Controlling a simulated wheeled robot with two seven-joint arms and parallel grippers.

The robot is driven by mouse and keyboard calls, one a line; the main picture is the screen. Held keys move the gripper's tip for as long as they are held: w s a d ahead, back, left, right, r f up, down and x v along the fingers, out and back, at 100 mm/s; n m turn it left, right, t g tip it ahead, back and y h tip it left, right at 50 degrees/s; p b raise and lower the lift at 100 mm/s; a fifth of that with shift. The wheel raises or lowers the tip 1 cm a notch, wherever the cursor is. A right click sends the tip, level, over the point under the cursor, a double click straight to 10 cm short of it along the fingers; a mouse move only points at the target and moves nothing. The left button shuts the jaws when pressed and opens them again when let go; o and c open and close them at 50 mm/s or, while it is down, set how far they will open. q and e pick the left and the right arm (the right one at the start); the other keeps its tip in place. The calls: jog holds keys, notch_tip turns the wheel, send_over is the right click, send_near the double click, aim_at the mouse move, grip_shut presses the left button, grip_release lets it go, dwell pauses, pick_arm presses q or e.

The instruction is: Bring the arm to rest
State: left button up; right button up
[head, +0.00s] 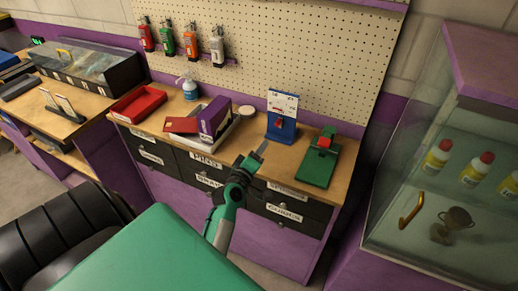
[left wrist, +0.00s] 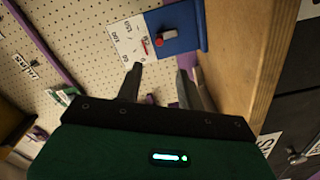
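My left gripper (head: 261,150) is at the end of a green and dark arm, in front of the workbench's front edge in the head view. In the left wrist view its two fingers (left wrist: 159,76) stand apart with nothing between them. A blue stand with a white marked plate (head: 282,116) is on the bench beyond the gripper. In the left wrist view the stand (left wrist: 182,28) shows a red knob (left wrist: 160,40), clear of the fingertips. My right gripper is not in view.
A glass cabinet (head: 400,180) is at the right.

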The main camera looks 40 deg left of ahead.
pick_arm(q)
jog(key=shift+d, duration=0.1)
jog(key=s+d+f+m+g+h, duration=0.3)
jog(key=s+d+m, duration=0.15)
jog(key=d, duration=0.25)
jog(key=s+d+f+m+g+h, duration=0.2)
jog(key=s+d+m+g+h, duration=0.1)
jog(key=d+m, duration=0.3)
jog(key=s+d+f+m+g+y, duration=0.1)
jog(key=s+d+f+m+g, duration=0.2)
jog(key=s, duration=0.7)
jog(key=s+d+m+g, duration=0.2)
jog(key=s+m+g, duration=0.25)
jog(key=s, duration=0.55)
notch_tip(320, 180, down, 30)
jog(key=g, duration=0.2)
jog(key=s+a+f, duration=0.2)
jog(key=s+f, duration=0.7)
jog(key=f, duration=0.1)
jog(key=s+a+f, duration=0.1)
jog(key=s+f, duration=0.9)
jog(key=f, duration=0.1)
jog(key=shift+s+a+g+y, duration=0.2)
jog(key=shift+a+g+y, duration=0.1)
jog(key=shift+a+g, duration=0.15)
